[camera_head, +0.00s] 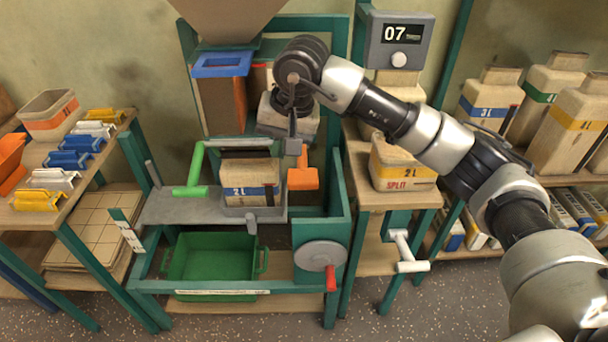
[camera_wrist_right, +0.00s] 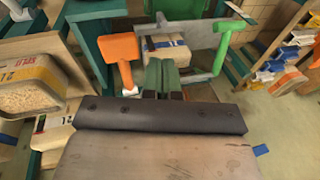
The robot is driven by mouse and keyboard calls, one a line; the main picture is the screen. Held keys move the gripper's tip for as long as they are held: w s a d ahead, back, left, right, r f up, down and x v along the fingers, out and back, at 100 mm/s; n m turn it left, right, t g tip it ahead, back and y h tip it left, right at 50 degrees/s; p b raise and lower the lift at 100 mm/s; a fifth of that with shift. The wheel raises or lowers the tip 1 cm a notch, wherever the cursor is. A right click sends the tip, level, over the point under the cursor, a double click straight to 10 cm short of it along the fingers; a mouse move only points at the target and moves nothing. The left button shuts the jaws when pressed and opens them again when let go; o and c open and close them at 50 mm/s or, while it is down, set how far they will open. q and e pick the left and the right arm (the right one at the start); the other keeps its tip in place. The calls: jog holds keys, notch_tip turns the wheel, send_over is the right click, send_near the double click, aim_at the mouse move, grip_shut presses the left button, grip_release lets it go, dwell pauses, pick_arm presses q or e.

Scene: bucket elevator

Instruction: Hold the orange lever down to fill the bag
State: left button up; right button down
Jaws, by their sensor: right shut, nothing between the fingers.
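The orange lever (camera_head: 303,179) sticks out at the front of the green machine frame, to the right of the bag. It also shows in the right wrist view (camera_wrist_right: 119,47), left of my fingers. The bag (camera_head: 249,172), tan with a blue band and "2L", stands upright on a grey plate; its inside is hidden. My right gripper (camera_head: 293,147) is shut and empty, pointing down just above the lever in the head view. In the wrist view its fingertips (camera_wrist_right: 162,66) are beside the lever, near the bag, with a gap to the lever. My left gripper is not in view.
A green handle (camera_head: 196,172) stands left of the bag. A green bin (camera_head: 212,257) sits below the plate, beside a crank wheel (camera_head: 320,256) with a red knob. A "SPLIT" bag (camera_head: 402,164) stands on the right-hand stand under a display reading 07 (camera_head: 401,34).

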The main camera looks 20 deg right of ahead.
aim_at(304, 177)
jog(key=d+r+h, duration=0.2)
jog(key=d, duration=0.1)
jog(key=d+r+t+h, duration=0.1)
jog(key=shift+w+d+r+n, duration=0.1)
jog(key=shift+w+d+n, duration=0.25)
jog(key=shift+d+n, duration=0.05)
jog(key=x, duration=0.4)
jog(key=p+x, duration=0.1)
jog(key=x, duration=0.7)
jog(key=shift+s+f, duration=0.2)
jog(key=shift+f, duration=0.25)
jog(key=shift+f+p, duration=0.3)
jog(key=shift+f, duration=0.25)
